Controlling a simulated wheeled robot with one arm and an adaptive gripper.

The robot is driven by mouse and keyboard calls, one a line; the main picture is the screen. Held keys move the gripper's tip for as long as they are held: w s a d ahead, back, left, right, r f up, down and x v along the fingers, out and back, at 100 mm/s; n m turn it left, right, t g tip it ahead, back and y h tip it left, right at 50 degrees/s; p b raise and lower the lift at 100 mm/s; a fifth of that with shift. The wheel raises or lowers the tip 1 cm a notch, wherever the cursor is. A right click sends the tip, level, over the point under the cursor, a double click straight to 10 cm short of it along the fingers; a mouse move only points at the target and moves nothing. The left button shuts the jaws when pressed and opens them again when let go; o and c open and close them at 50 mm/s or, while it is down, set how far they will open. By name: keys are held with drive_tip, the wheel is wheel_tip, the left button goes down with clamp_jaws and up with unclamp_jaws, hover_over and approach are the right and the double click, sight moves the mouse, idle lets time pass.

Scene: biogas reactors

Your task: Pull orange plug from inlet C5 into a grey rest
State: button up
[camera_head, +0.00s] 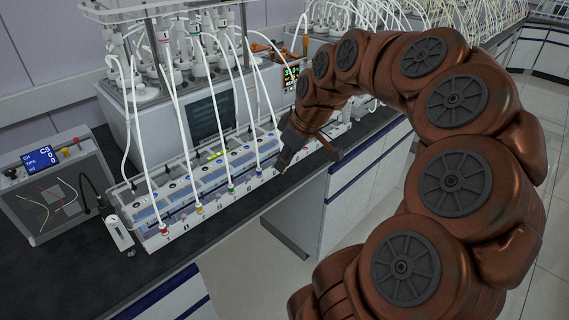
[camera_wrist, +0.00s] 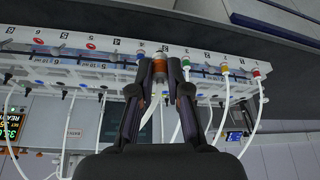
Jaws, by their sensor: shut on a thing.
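My gripper (camera_head: 284,163) reaches down to the front edge of the long white inlet rack (camera_head: 185,212), towards its right part. In the wrist view, my gripper (camera_wrist: 160,68) is shut on the orange plug (camera_wrist: 159,73). The plug sits between the fingertips, close against the numbered front strip of the rack (camera_wrist: 120,50). I cannot tell whether it is seated in an inlet or just clear of it. A white tube end shows between the fingers below the plug. In the head view the plug is hidden by the gripper.
A display box (camera_head: 62,185) stands at the left. A grey instrument (camera_head: 205,115) stands behind the rack. The bench front is clear.

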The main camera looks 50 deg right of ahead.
drive_tip(key=shift+r, duration=0.1)
drive_tip(key=w+d+p, duration=0.3)
drive_tip(key=d+p, duration=0.1)
drive_tip(key=d, duration=0.6)
drive_tip(key=w+d+p, duration=0.4)
drive_tip(key=d+p, duration=0.1)
drive_tip(key=d, duration=0.5)
drive_tip(key=w+d+p, duration=0.3)
drive_tip(key=d+p, duration=0.1)
drive_tip(key=d, duration=0.6)
drive_tip(key=shift+w+p, duration=0.3)
drive_tip(key=shift+p, duration=0.05)
idle(1.5)
drive_tip(key=shift+f+b, duration=3.35)
drive_tip(key=shift+f, duration=0.55)
drive_tip(key=shift+f+b, duration=0.2)
drive_tip(key=shift+b, duration=0.35)
